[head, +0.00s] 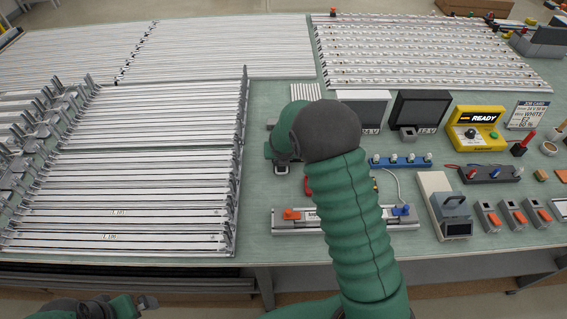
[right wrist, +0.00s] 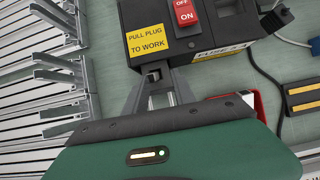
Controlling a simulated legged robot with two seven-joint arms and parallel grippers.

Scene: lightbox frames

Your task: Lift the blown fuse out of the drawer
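A dark box (right wrist: 185,30) with a red OFF/ON switch (right wrist: 185,12) and a yellow "PULL PLUG TO WORK" label fills the top of the right wrist view. A partly cut "FUSE" label (right wrist: 222,51) is on its near edge. My right gripper (right wrist: 158,82) reaches to the box's near face, below the yellow label, with its grey fingertips at a small dark part there. I cannot tell whether they hold it. In the head view my right arm hides most of this box. No fuse or open drawer can be made out. My left gripper (head: 142,303) is low at the left, away from the bench top.
Racks of long white strips (head: 130,160) with upright metal brackets stand left of the box. A rail with orange and blue clips (head: 291,215) lies in front. A yellow READY unit (head: 475,130) and a grey device (head: 452,215) stand right. Bare green bench (head: 262,200) shows between.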

